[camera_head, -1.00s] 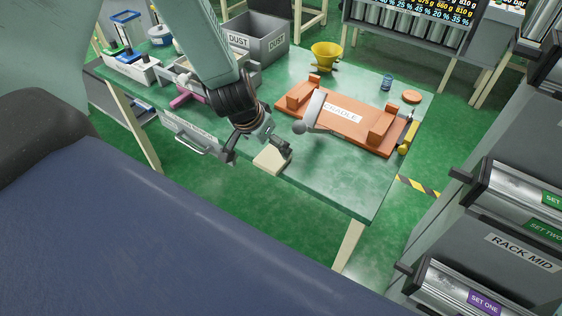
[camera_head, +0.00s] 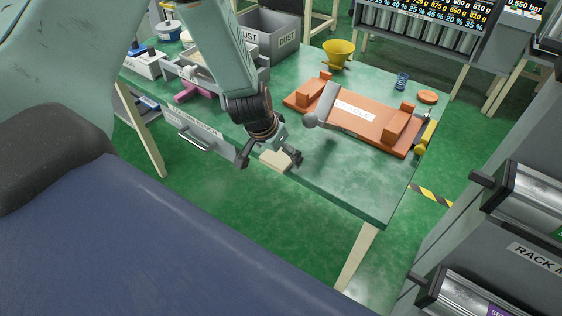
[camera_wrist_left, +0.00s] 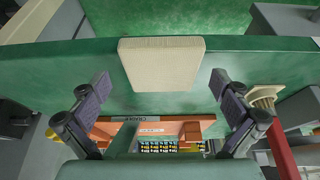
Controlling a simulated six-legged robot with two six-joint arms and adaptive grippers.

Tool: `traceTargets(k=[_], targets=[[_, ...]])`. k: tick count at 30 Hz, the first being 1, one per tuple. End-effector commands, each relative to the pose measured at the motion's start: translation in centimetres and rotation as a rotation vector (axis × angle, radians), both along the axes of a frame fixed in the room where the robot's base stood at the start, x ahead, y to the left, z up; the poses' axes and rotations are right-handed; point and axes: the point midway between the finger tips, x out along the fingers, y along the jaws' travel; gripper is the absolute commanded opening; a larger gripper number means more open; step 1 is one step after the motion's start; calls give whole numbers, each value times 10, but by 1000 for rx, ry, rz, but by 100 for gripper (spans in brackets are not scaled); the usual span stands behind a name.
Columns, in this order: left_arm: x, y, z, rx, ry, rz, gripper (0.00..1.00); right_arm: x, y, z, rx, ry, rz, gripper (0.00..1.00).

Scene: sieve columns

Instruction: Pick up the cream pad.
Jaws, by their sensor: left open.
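The cream pad (camera_head: 275,160) lies at the near edge of the green table, partly hidden behind my left gripper in the head view. In the left wrist view the whole pad (camera_wrist_left: 160,64) shows as a pale, ribbed block with rounded corners, at the top middle. My left gripper (camera_head: 270,160) is open and empty, with its fingers spread to either side of the pad in the head view. In the wrist view its fingertips (camera_wrist_left: 161,85) are wide apart, lower in the picture than most of the pad. I cannot tell the exact height gap. My right gripper is not in view.
An orange cradle (camera_head: 370,123) with a grey round-ended tool lies right of my gripper. A yellow funnel (camera_head: 339,53), blue spring-like item (camera_head: 401,80) and grey dust bin (camera_head: 270,33) stand behind. A rack (camera_head: 515,225) is at right. The table's near right part is clear.

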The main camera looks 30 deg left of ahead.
Motion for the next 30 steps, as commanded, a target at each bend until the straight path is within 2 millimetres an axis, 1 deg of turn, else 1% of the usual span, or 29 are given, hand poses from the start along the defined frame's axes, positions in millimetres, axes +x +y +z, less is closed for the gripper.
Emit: traceTargets(k=[1,7,20,21,30], targets=[[1,0,-2,0,0,0,100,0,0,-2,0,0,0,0],[1,0,-1,0,0,1,100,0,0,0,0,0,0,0],[1,0,0,0,0,1,64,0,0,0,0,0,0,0],[1,0,0,0,0,1,62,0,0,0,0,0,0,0],[1,0,1,0,0,1,62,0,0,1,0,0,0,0]])
